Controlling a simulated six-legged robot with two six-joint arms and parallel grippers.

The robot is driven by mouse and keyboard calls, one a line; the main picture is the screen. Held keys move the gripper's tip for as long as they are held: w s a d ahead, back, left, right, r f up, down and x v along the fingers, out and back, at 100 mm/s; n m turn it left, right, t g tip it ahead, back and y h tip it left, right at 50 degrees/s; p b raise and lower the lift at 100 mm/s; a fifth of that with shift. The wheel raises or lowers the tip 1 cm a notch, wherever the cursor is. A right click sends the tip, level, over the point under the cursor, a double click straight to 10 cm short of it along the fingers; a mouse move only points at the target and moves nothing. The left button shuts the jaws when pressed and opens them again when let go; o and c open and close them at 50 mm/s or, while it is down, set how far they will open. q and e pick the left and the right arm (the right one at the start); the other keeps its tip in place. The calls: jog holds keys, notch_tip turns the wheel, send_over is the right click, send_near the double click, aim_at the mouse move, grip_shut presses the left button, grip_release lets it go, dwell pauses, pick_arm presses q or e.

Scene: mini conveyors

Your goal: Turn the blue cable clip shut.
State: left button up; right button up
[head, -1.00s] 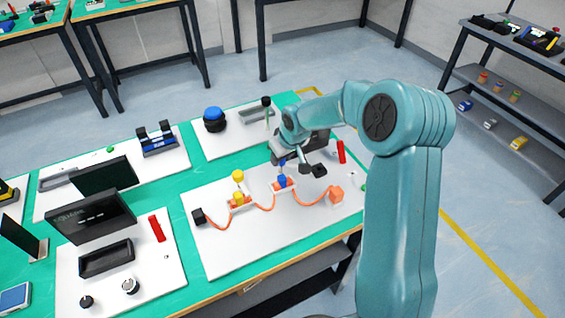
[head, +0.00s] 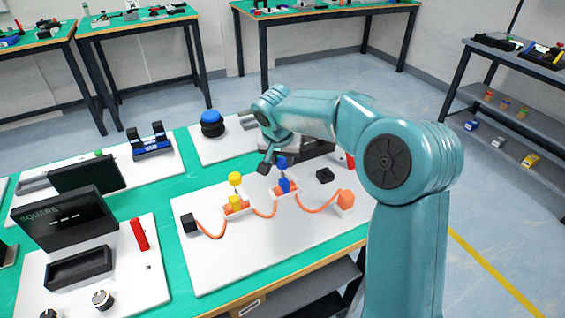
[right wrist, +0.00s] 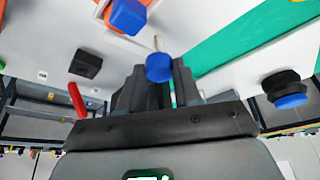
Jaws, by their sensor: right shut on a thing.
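The blue cable clip (head: 285,186) sits in a white holder on the white board, with the orange cable at it. Its blue knob (head: 282,163) stands above it on a thin stem. My right gripper (head: 274,161) is at this knob and shut on it. In the right wrist view the blue knob (right wrist: 159,68) lies between the dark fingers, and the blue clip block (right wrist: 128,16) is apart from them. The far finger is mostly hidden in the head view. My left gripper is not in view.
A yellow clip (head: 237,203) with a yellow knob (head: 235,179) stands left of the blue one. The orange cable (head: 265,213) runs from a black block (head: 188,223) to an orange block (head: 346,199). A small black block (head: 325,175) lies right of the clip.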

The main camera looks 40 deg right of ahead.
jog(key=shift+w+d+r, duration=0.1)
jog(key=shift+w+r, duration=0.05)
jog(key=shift+r, duration=0.05)
dwell(0.4)
jog(key=o, duration=0.7)
jog(key=shift+o, duration=0.2)
jog(key=shift+f, duration=0.15)
jog(key=p+v, duration=0.2)
jog(key=v, duration=1.4)
